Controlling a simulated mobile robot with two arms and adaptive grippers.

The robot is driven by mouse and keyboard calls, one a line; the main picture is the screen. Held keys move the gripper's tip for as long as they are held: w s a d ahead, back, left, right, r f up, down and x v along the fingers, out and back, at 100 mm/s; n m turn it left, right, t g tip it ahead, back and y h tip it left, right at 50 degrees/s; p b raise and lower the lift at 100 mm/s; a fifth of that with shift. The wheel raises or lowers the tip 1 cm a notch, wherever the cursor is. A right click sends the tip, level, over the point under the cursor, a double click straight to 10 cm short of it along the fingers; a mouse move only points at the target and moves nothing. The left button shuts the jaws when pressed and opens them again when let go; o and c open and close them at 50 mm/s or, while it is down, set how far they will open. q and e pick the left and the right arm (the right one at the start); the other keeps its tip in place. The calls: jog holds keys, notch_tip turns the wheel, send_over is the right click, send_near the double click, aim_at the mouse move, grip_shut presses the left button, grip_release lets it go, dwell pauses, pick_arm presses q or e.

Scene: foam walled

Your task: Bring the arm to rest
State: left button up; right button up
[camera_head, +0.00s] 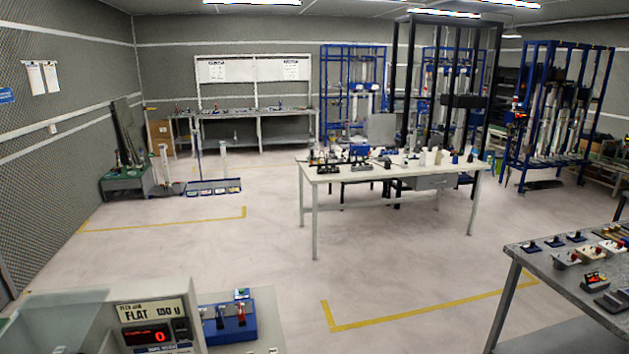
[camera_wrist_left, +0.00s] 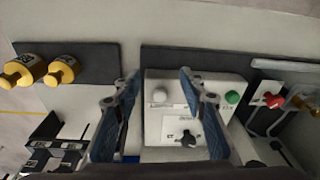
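My left gripper (camera_wrist_left: 160,82) is in the left wrist view. Its two fingers with blue inner pads stand well apart, with nothing held between them. Below and beyond the fingers is a white control box (camera_wrist_left: 160,125) with a white button, a green button and a black knob. I cannot tell whether the fingers touch it. Neither arm and neither gripper shows in the head view. My right gripper is in no view.
In the wrist view, yellow knobs (camera_wrist_left: 62,70) are at left and a red-tipped lever (camera_wrist_left: 273,100) at right. In the head view, a display unit (camera_head: 155,325) and blue switch box (camera_head: 230,322) stand front left. A white table (camera_head: 350,176) stands mid-room, with open floor around it.

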pick_arm(q)
jog(key=s+d, duration=0.1)
jog(key=s, duration=0.1)
jog(key=s+d+f+m, duration=0.1)
jog(key=s, duration=0.1)
jog(key=s+d+f+m, duration=0.1)
jog(key=s, duration=0.2)
jog(key=shift+d+t, duration=0.3)
jog(key=shift+d, duration=0.05)
jog(key=s+d+r+m+t, duration=0.1)
jog(key=s+d+r+m, duration=0.15)
jog(key=s, duration=0.55)
jog(key=s+d+r+m+t, duration=0.1)
jog(key=s+d+r+m, duration=0.15)
jog(key=s, duration=0.45)
notch_tip(320, 180, down, 35)
jog(key=s+g+b, duration=0.2)
jog(key=s+b, duration=0.1)
jog(key=b, duration=0.5)
jog(key=s+a+f+b, duration=0.2)
jog(key=s+f+b, duration=0.1)
jog(key=s+f, duration=0.5)
jog(key=s+a+f+b, duration=0.1)
jog(key=s+f+b, duration=0.2)
jog(key=s+f, duration=0.5)
notch_tip(320, 180, down, 6)
jog(key=shift+a+r+n+g+h, duration=0.25)
jog(key=shift+a+n+g+h, duration=0.05)
jog(key=shift+a+g, duration=0.1)
jog(key=shift+s, duration=0.1)
